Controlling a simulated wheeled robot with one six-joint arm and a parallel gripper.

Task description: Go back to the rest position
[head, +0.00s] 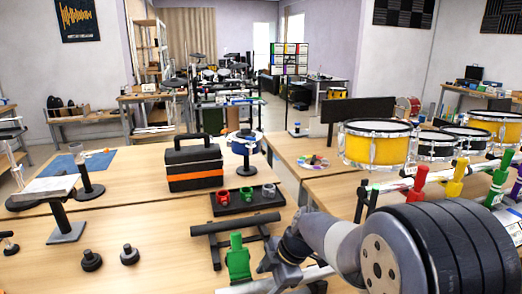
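My arm reaches in from the lower right, with a large black joint and a grey link leading left to my gripper (277,262). The gripper is low over the near edge of the table (150,255), seen small and partly hidden by my own wrist. I cannot tell whether its fingers are open or shut. A green clamp-like piece (237,260) stands upright just left of the gripper; I cannot tell whether they touch.
A black bar stand (235,224) is behind the green piece. A black tray (232,208) holds small red and green cups. A black toolbox (193,165) stands farther back. Yellow drums (375,147) and coloured clamps (418,183) crowd the right.

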